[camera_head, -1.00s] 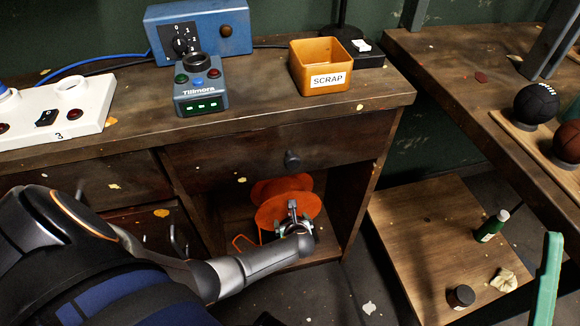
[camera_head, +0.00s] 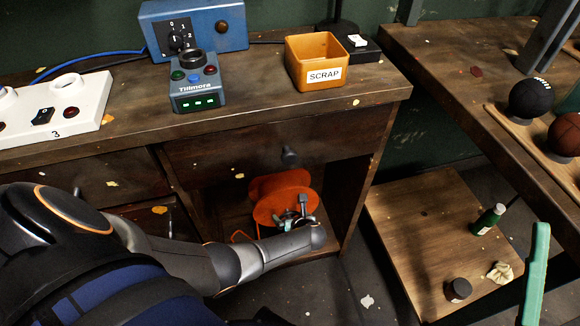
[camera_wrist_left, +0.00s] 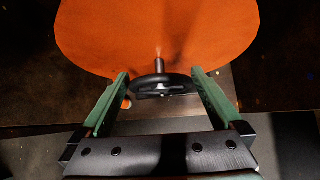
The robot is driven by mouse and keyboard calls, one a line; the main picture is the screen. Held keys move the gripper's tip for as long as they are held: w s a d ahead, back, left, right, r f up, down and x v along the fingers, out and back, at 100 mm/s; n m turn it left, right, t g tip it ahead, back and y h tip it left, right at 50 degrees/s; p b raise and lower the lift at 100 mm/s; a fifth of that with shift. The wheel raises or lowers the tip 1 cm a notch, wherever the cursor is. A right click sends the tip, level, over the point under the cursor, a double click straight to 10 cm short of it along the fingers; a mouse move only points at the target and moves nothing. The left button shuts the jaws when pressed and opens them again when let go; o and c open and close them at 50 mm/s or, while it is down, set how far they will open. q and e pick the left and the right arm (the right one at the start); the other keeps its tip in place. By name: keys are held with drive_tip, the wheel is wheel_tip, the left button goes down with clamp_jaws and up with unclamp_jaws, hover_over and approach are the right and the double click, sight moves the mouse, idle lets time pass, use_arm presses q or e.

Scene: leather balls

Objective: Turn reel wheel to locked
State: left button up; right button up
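The orange reel (camera_head: 275,200) stands in the open bay under the workbench drawer. In the left wrist view its orange disc (camera_wrist_left: 160,35) fills the top, with a shaft at its front carrying a small black reel wheel (camera_wrist_left: 150,80). My left gripper (camera_wrist_left: 160,78) is open, one green finger on each side of the wheel. I cannot tell whether the fingers touch it. In the head view my left gripper (camera_head: 297,220) is in front of the reel, and my forearm partly covers the bay. The wheel's lock marking cannot be made out.
The drawer with a round knob (camera_head: 290,156) is just above the reel. A low wooden platform (camera_head: 420,240) with a green bottle (camera_head: 489,218) and a dark jar (camera_head: 458,290) stands to the right. The bench top holds a scrap bin (camera_head: 318,65) and a control box (camera_head: 198,88).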

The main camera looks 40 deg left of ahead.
sight(291, 216)
use_arm(q)
drive_tip(key=shift+r, duration=0.15)
use_arm(e)
drive_tip(key=shift+r, duration=0.1)
